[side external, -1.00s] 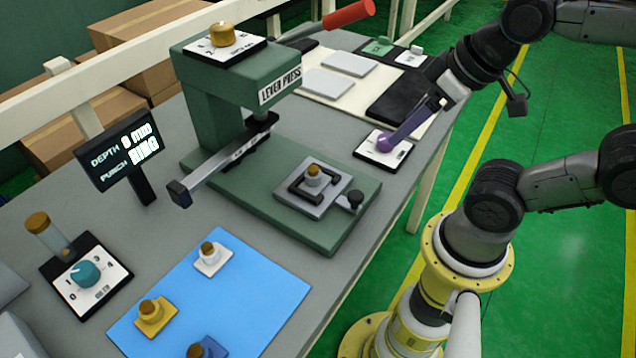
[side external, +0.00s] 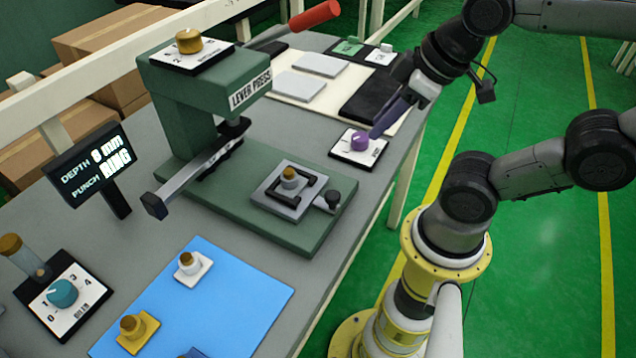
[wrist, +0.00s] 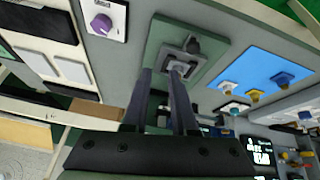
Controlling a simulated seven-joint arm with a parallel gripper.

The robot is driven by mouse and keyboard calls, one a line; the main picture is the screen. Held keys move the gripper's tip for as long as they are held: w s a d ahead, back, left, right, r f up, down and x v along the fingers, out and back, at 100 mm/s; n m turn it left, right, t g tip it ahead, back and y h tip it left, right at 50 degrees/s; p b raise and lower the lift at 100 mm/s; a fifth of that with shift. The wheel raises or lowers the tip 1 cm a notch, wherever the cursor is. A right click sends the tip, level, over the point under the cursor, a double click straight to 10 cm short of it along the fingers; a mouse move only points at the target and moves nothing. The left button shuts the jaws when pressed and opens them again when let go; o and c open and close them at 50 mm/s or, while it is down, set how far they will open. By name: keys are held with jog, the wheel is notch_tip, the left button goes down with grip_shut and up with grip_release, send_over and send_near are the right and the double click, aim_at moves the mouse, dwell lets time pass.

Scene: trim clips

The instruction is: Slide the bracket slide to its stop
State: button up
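The lever press (side external: 185,110) stands on a green base. A grey plate (side external: 268,208) on that base carries a black U-shaped bracket (side external: 306,193), a brass-topped piece (side external: 289,178) and a black knob (side external: 333,198) at its right. The plate also shows in the wrist view (wrist: 171,76). A silver bar (side external: 190,178) with a black end block (side external: 153,205) sticks out left of the press. No label tells which part is the bracket slide. My gripper (side external: 376,134) is above the table beside the purple dial (side external: 359,142). Its fingers (wrist: 160,72) are apart and empty.
A blue mat (side external: 248,292) with several brass-topped pieces lies at the front. A teal dial (side external: 62,292) and a display (side external: 90,160) stand at the left. Pale pads and a black pad (side external: 367,100) lie behind the purple dial. The press's red-handled lever (side external: 314,14) reaches rightward.

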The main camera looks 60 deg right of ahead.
jog(key=shift+s+a+n, duration=0.1)
jog(key=shift+a+n, duration=0.2)
jog(key=shift+n, duration=0.8)
jog(key=shift+c, duration=1.1)
jog(key=shift+s+a+f+n+g+y, duration=0.15)
jog(key=shift+a+n+g+y, duration=0.2)
jog(key=shift+n, duration=0.55)
grip_shut()
jog(key=n+y, duration=0.4)
jog(key=n, duration=0.7)
send_near(320, 197)
jog(key=shift+t, duration=0.45)
jog(key=shift+s+f+x, duration=0.15)
jog(key=shift+s+x, duration=0.05)
jog(key=shift+x, duration=1.3)
jog(key=shift+s+f+x, duration=0.15)
jog(key=shift+x, duration=1.35)
